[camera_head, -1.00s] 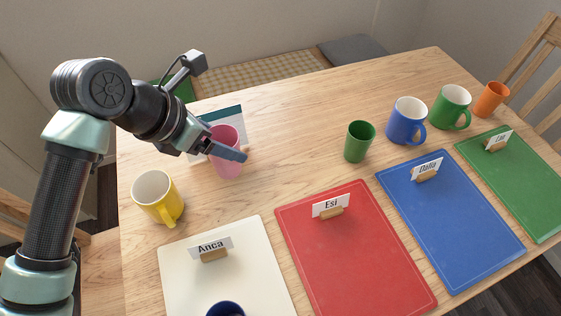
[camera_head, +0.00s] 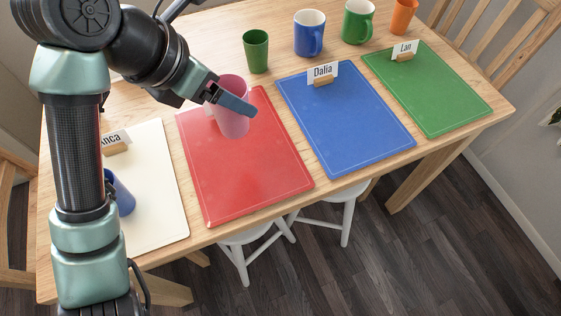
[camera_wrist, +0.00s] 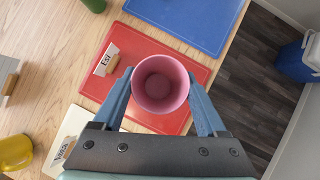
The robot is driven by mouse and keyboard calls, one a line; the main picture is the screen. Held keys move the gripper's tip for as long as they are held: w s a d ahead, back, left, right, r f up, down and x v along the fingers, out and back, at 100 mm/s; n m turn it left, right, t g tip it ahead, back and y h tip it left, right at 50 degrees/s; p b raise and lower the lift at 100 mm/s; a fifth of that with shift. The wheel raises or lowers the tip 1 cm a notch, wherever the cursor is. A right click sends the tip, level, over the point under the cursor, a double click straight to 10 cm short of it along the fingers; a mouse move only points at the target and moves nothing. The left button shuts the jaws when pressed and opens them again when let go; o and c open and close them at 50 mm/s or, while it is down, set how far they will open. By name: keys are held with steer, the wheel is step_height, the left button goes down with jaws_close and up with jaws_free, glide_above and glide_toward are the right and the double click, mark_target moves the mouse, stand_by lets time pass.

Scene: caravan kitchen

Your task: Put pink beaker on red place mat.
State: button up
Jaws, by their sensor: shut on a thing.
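The pink beaker (camera_head: 232,118) is upright between the fingers of my gripper (camera_head: 232,103), which is shut on it. In the wrist view I look down into the empty beaker (camera_wrist: 160,84), with a finger of my gripper (camera_wrist: 160,90) on each side. The red place mat (camera_head: 250,170) lies on the table, and the beaker is over its far part. The mat also shows beneath the beaker in the wrist view (camera_wrist: 185,60). Whether the beaker's base touches the mat is hard to tell. The Esi name card (camera_wrist: 108,58) stands on the mat's far part, close beside the gripper.
A white mat (camera_head: 155,200) with a dark blue cup (camera_head: 122,195) lies left. A blue mat (camera_head: 345,120) and a green mat (camera_head: 430,90) lie right. A green cup (camera_head: 256,52), blue mug (camera_head: 310,35), green mug (camera_head: 358,22) and orange cup (camera_head: 403,17) stand behind.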

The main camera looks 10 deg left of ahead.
mark_target(235, 123)
step_height(235, 123, down, 6)
steer(key=shift+s+d+f+b, duration=0.1)
steer(key=shift+s+d+b, duration=0.05)
steer(key=shift+b, duration=0.55)
steer(key=shift+f+b, duration=0.35)
steer(key=shift+f, duration=1.65)
steer(key=shift+f, duration=0.2)
steer(key=o, duration=1.3)
steer(key=shift+c, duration=0.2)
steer(key=shift+r, duration=0.1)
